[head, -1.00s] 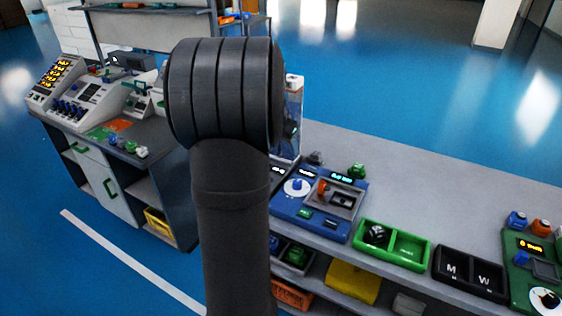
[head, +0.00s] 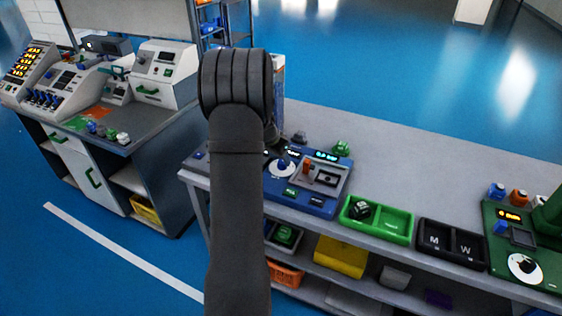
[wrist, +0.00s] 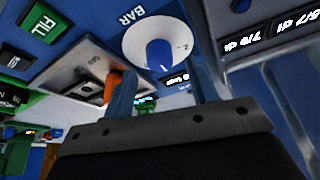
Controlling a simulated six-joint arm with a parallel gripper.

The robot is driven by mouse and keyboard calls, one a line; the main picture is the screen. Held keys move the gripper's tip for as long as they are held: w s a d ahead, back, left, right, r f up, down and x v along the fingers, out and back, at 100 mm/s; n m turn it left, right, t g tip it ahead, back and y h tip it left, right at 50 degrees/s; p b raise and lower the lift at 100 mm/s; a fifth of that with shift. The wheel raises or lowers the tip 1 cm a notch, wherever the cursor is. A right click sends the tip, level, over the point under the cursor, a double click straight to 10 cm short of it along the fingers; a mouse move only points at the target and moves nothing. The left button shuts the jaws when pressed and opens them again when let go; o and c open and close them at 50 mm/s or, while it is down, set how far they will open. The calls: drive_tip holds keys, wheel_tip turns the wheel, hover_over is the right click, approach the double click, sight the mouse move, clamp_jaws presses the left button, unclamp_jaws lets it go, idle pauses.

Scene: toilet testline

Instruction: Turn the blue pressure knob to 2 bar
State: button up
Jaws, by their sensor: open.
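The blue pressure knob (head: 282,163) stands on a white round dial on the blue test panel (head: 315,203), just right of my arm in the head view. In the wrist view the blue knob (wrist: 160,54) sits on the white dial (wrist: 136,38), with "BAR" printed beside it. My gripper (wrist: 163,78) is open and empty, its two blue fingers apart and pointing toward the dial. The knob shows just beyond the gap between the fingertips; I cannot tell whether they touch it. In the head view my arm hides the gripper.
An orange switch (wrist: 114,82) on a grey plate lies close to one finger; a green FILL button (wrist: 40,28) is farther off. A green tray (head: 378,222) and a black tray (head: 450,244) stand right of the panel. The bench behind them is clear.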

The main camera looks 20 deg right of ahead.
sight(282, 162)
drive_tip(key=shift+x, duration=1.7)
drive_tip(key=c, duration=1)
drive_tip(key=shift+o, duration=0.2)
drive_tip(key=n+y, duration=0.1)
drive_tip(key=n, duration=0.2)
drive_tip(key=n+t, duration=0.1)
drive_tip(key=n, duration=0.2)
drive_tip(key=shift+s+d+r+t+y, duration=0.1)
drive_tip(key=shift+s+d+t+y, duration=0.05)
drive_tip(key=shift+t+y, duration=0.2)
drive_tip(key=shift+d+n+t+y, duration=0.15)
drive_tip(key=shift+n+y, duration=0.45)
drive_tip(key=shift+n, duration=0.9)
drive_tip(key=shift+a+n+t+y, duration=0.1)
drive_tip(key=shift+n+y, duration=0.45)
drive_tip(key=shift+n, duration=0.95)
